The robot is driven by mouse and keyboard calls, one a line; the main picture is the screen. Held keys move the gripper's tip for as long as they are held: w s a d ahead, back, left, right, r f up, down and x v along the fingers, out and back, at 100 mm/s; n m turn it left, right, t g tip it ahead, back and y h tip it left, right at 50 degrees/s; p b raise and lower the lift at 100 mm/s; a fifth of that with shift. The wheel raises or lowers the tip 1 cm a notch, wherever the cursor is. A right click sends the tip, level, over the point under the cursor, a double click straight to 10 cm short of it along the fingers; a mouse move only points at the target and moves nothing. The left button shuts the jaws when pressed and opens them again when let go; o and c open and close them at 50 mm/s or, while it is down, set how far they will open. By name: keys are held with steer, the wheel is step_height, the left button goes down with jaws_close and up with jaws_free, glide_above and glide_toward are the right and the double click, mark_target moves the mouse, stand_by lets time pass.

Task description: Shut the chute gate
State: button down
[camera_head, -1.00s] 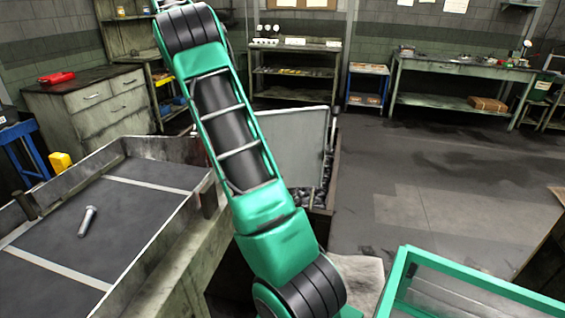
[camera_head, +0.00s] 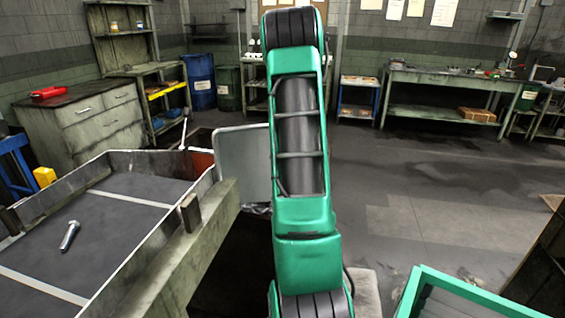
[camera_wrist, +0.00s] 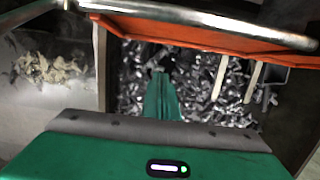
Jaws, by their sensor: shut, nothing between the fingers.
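An orange-red plate with a bright metal rail along its edge (camera_wrist: 200,35) spans the top of the wrist view; I take it to be the chute gate. An orange-red patch (camera_head: 201,162) beside the tray's far end in the head view may be the same part. My gripper (camera_wrist: 163,88) is shut and empty, its green fingers just below the plate in the wrist picture. I cannot tell whether they touch it. In the head view my arm hides my gripper and part of an upright grey panel (camera_head: 240,160).
Loose metal pieces (camera_wrist: 205,85) lie below my fingers, with two pale bars over them. A walled tray (camera_head: 140,187) at the left of the head view holds one bolt (camera_head: 69,236). A green-framed box (camera_head: 480,295) stands at the front right.

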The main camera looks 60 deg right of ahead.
steer(key=s+a+f, duration=0.1)
steer(key=a+f, duration=0.4)
steer(key=f, duration=0.2)
steer(key=shift+s+f, duration=0.35)
steer(key=shift+f, duration=0.05)
